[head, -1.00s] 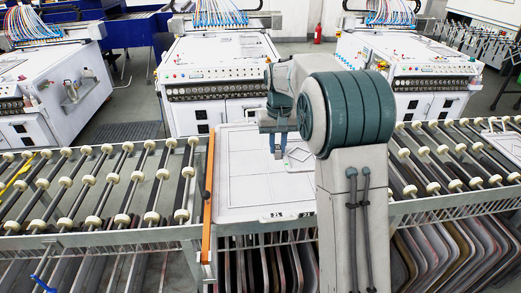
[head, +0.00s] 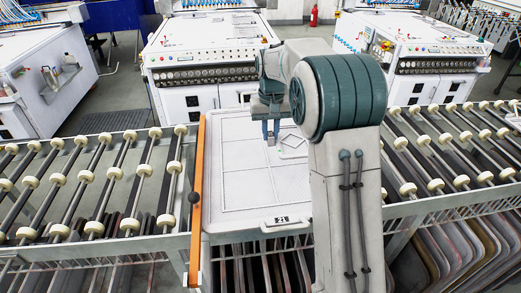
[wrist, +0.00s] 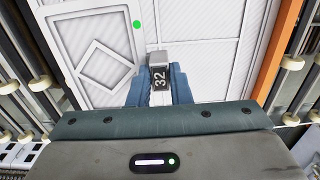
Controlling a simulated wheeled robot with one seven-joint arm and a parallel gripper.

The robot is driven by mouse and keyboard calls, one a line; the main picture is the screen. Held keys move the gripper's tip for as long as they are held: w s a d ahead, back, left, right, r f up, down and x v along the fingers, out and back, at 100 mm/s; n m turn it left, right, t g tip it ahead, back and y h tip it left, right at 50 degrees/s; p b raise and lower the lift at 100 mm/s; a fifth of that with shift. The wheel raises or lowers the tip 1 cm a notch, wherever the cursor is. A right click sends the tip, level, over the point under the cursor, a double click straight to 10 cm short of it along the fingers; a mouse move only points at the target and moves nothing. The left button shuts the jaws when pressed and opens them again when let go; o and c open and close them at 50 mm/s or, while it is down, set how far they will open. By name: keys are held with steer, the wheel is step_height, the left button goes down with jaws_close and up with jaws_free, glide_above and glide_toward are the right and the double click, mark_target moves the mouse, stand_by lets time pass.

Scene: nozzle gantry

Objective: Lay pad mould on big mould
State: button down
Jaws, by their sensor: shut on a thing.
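The big mould (head: 222,205) is a wide white panel with grooved rectangles, lying flat on the gantry in the head view. The pad mould (head: 293,147) is a smaller white framed piece with a raised diamond, over its far right part. In the wrist view the pad mould (wrist: 97,62) is left of my gripper (wrist: 157,88). My blue jaws are shut on a grey block with a dark tag marked 32 at its edge. My gripper (head: 271,138) is low over the panel. I cannot tell whether the pad mould touches the big mould. My arm hides the right side.
An orange bar (head: 197,190) with a dark knob runs along the big mould's left edge. Roller racks (head: 90,185) flank it, also on the right (head: 455,150). White machines (head: 205,50) stand behind. Grey curved frames (head: 440,245) hang below.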

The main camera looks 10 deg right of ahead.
steer(key=w+a+f+p, duration=0.1)
steer(key=w+f, duration=0.1)
steer(key=w, duration=0.1)
steer(key=w+a+f+p, duration=0.1)
steer(key=w+a+f, duration=0.1)
steer(key=w, duration=0.1)
steer(key=w+a+f+p, duration=0.2)
steer(key=w, duration=0.1)
steer(key=shift+w+a+f, duration=0.25)
steer(key=shift+w+f, duration=0.1)
steer(key=shift+f+p, duration=0.65)
steer(key=shift+f, duration=1.35)
steer(key=shift+f, duration=0.15)
steer(key=c, duration=1.3)
jaws_free()
